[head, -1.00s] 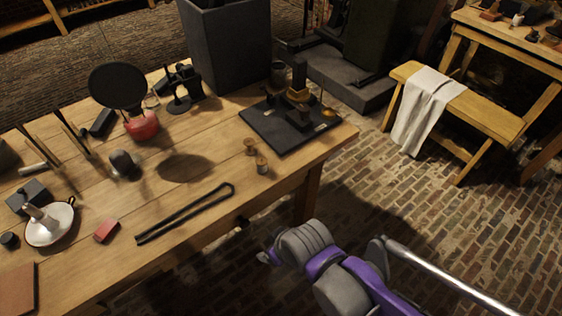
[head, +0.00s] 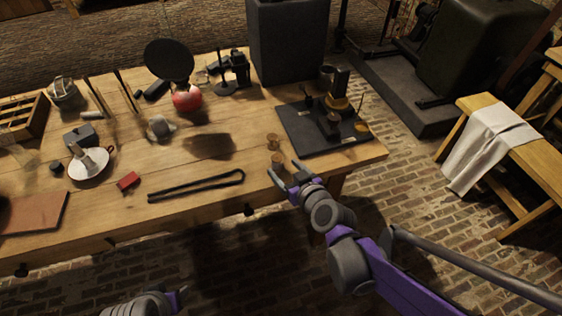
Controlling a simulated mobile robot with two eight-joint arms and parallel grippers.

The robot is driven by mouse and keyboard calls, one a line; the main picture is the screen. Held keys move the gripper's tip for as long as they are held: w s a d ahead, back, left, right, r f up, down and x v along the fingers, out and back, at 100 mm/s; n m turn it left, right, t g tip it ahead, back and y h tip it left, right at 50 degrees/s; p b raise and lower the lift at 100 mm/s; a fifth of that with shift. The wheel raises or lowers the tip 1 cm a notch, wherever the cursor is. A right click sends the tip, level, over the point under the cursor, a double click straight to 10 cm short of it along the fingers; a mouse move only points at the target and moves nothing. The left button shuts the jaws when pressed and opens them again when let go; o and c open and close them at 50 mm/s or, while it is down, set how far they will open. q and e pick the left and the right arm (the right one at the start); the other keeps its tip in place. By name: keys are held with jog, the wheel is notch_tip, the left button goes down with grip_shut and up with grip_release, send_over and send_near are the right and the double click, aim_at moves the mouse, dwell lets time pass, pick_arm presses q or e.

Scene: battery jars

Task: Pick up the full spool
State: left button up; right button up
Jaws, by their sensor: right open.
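Two small wooden spools stand near the front right of the workbench: a far spool (head: 273,141) and a near spool (head: 278,159). At this size I cannot tell which one is full. My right gripper (head: 284,170) is open and empty at the bench's front edge. Its fingers point toward the near spool, one to either side of it in the picture; I cannot tell if they touch it. My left gripper (head: 181,296) shows only in small part at the bottom edge, low in front of the bench, and its jaws are not clear.
A black board with brass and dark apparatus (head: 300,140) lies right of the spools. Black tongs (head: 197,185) lie to their left. A red block (head: 128,181), a white dish (head: 90,165) and a red flask (head: 186,98) stand farther left. Bare wood surrounds the spools' left side.

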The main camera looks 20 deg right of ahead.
aim_at(273, 156)
jog(key=b+x, duration=0.2)
jog(key=x, duration=0.7)
jog(key=shift+w+d+f+b, duration=0.15)
jog(key=shift+w+f+b, duration=0.05)
jog(key=shift+w+b, duration=0.15)
grip_shut()
